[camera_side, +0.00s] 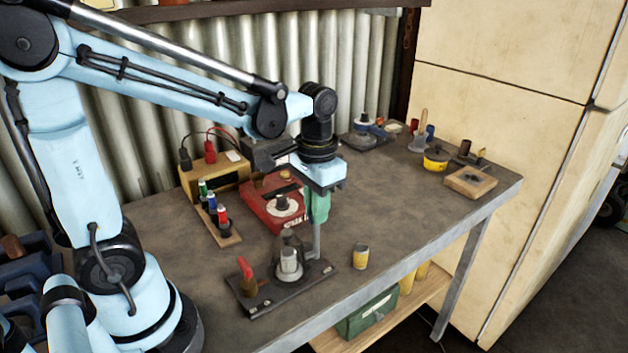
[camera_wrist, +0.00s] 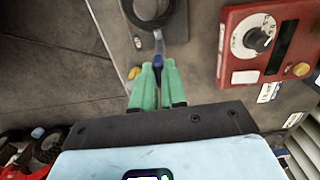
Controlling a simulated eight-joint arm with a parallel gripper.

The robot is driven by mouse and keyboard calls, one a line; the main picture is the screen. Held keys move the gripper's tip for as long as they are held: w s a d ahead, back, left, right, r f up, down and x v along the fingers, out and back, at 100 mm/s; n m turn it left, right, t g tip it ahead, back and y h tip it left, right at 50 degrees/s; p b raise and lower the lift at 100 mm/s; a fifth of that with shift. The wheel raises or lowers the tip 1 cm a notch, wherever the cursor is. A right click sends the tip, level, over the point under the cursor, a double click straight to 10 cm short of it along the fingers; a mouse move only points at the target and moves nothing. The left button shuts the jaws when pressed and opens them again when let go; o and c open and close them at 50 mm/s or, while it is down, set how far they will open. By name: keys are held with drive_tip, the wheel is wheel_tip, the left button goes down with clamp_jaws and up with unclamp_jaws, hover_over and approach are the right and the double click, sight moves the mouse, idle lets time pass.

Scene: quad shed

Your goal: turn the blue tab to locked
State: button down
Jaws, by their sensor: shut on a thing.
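My gripper (camera_side: 317,218) has green fingers and points down over the near part of the workbench. In the wrist view its fingertips (camera_wrist: 157,68) are closed around a small dark blue tab (camera_wrist: 158,60). A grey metal arm (camera_wrist: 159,42) runs from the tab toward a black ring (camera_wrist: 152,12). In the side view the fingers hide the tab, and an upright grey metal piece (camera_side: 317,241) shows just below them. It stands at the right end of a dark base board (camera_side: 262,303). I cannot read any locked mark.
The base board also carries a red-handled lever (camera_side: 245,269) and a clear-domed fitting (camera_side: 290,258). A small yellow can (camera_side: 360,256) stands close to its right. A red box with a dial (camera_side: 268,203) lies behind the gripper. The bench right of the can is clear.

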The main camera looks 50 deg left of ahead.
idle(0.5)
drive_tip(key=c, duration=1.2)
unclamp_jaws()
wheel_tip(320, 180, up, 12)
drive_tip(key=shift+r, duration=0.1)
drive_tip(key=shift+f, duration=0.2)
drive_tip(key=shift+f, duration=5.95)
drive_tip(key=shift+r, duration=0.1)
